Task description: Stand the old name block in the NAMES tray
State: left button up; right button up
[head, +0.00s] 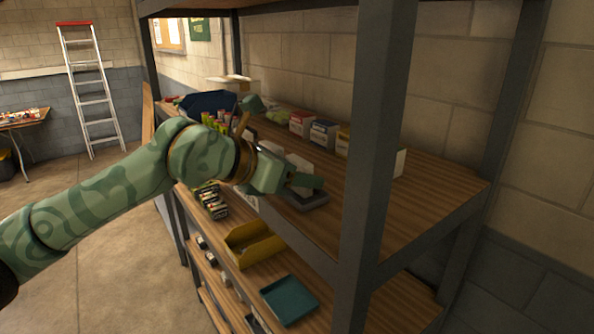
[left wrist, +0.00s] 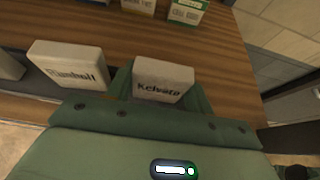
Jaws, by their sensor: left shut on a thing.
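My left gripper (head: 303,182) is over the upper wooden shelf, near its front edge. In the left wrist view it is shut on a white name block (left wrist: 162,82) that reads "Kelvato", with a green finger on each side. A second white block (left wrist: 68,68), its lettering hard to read, stands left of it on a dark grey tray (left wrist: 56,92). Part of another block (left wrist: 8,68) shows at the left edge. In the head view the dark tray (head: 312,202) lies under the gripper; no NAMES label is readable. My right gripper is not in view.
Small boxes (head: 322,133) line the back of the upper shelf, and a dark blue bin (head: 208,102) stands at its far end. A steel post (head: 375,150) rises close to the right. Below are a yellow bin (head: 258,250) and a teal tray (head: 290,299).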

pick_arm(q)
jog(key=shift+f, duration=0.15)
jog(key=o, duration=1)
jog(key=shift+c, duration=0.2)
jog(key=shift+r, duration=0.2)
jog(key=shift+s+a+r, duration=0.1)
jog(key=shift+a+r, duration=0.05)
jog(key=shift+a, duration=0.1)
jog(key=v, duration=1.1)
jog(key=shift+s+b, duration=0.15)
jog(key=shift+b, duration=0.25)
jog(key=shift+a, duration=0.15)
